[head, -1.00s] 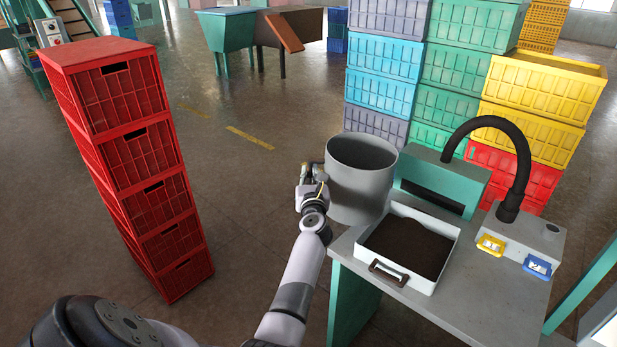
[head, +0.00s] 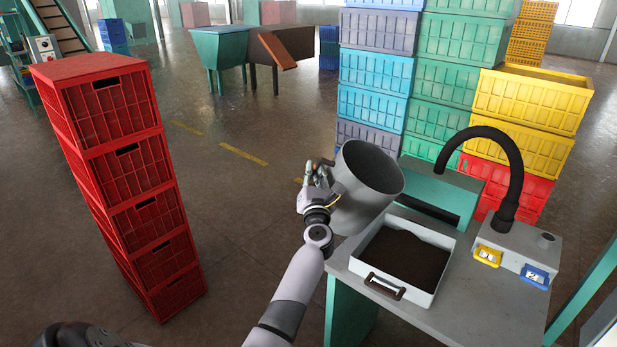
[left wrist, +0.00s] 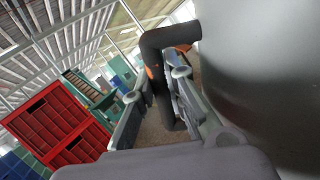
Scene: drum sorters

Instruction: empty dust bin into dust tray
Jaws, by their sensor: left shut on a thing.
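The grey cylindrical dust bin (head: 365,203) hangs in the air at the left back side of the dust tray, tilted with its open top leaning to the right. My left gripper (head: 322,178) is at the bin's left side, shut on its handle. In the left wrist view, the dark bin handle (left wrist: 155,62) passes between the fingers of the left gripper (left wrist: 152,100), and the bin's grey wall (left wrist: 265,75) fills the right side. The white dust tray (head: 418,297) sits on the bench and holds dark brown dust. The bin's inside bottom is hidden. My right gripper is not in view.
The grey bench (head: 455,318) carries a black curved hose (head: 515,165) and a box with yellow and blue tags right of the tray. A red crate stack (head: 135,185) stands at left. Coloured crates (head: 460,90) are stacked behind the bench. The floor between is clear.

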